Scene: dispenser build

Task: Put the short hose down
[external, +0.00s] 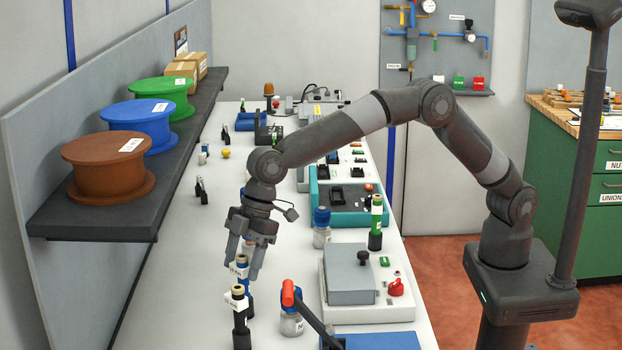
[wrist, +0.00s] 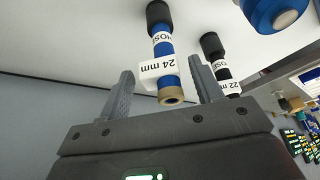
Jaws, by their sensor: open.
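A short hose piece with a blue body, a tan top end and a black lower end, labelled "24 mm" (wrist: 162,47), stands upright between the spread fingers of my gripper (wrist: 160,80) in the wrist view. Whether a finger touches it I cannot tell. A darker hose labelled "22 mm" (wrist: 214,48) stands just to its right. In the external view my gripper (external: 245,258) is open, low over the white bench, its fingers partly hiding what lies between them. Two labelled hose pieces stand there, one at the gripper (external: 242,277) and one nearer the camera (external: 240,322).
A blue-capped jar (external: 321,227) and a green-banded hose (external: 376,222) stand to the right. The shelf with spools (external: 95,215) borders the left.

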